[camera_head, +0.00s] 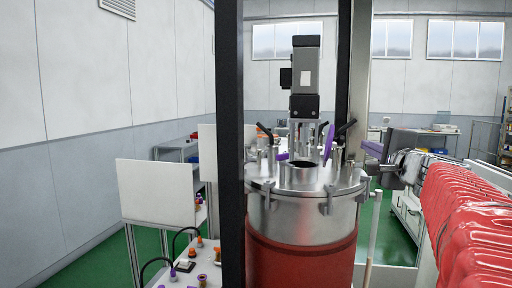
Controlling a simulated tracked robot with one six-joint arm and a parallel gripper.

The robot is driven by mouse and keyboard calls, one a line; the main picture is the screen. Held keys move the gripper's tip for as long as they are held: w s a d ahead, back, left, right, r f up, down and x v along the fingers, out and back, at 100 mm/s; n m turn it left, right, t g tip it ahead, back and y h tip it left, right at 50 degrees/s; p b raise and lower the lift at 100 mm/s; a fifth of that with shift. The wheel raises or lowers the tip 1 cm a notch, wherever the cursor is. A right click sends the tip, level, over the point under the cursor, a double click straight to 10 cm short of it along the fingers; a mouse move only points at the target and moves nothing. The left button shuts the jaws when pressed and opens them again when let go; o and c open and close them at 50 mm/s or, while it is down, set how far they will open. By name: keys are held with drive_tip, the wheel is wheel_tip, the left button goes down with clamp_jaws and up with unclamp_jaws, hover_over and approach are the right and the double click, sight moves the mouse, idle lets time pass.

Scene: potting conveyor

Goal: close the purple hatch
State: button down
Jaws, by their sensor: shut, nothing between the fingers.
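The purple hatch (328,141) stands tilted up, nearly upright, on the metal lid of the vessel. In front of it, a short round neck (302,173) shows a dark open top. A smaller purple piece (283,157) lies low to the left of the neck; I cannot tell what it belongs to. My gripper (372,158) is right of the vessel, pointing left, with a purple part at its tip. It is shut and empty, and looks apart from the hatch, though depth is hard to judge.
The metal vessel (300,216) has a red lower part, with clamps and black-handled levers around its lid. A motor column (305,75) rises behind the neck. A dark upright post (229,150) stands at its left. A white bench (190,272) with small parts is at lower left.

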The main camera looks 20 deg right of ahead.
drive_tip(key=shift+w+a+r, duration=0.15)
drive_tip(key=shift+w+a, duration=0.6)
drive_tip(key=shift+a, duration=0.05)
drive_tip(key=shift+w+a+r, duration=0.1)
drive_tip(key=shift+w+a, duration=0.6)
drive_tip(key=shift+a, duration=0.05)
drive_tip(key=shift+a, duration=0.1)
drive_tip(key=shift+d, duration=0.2)
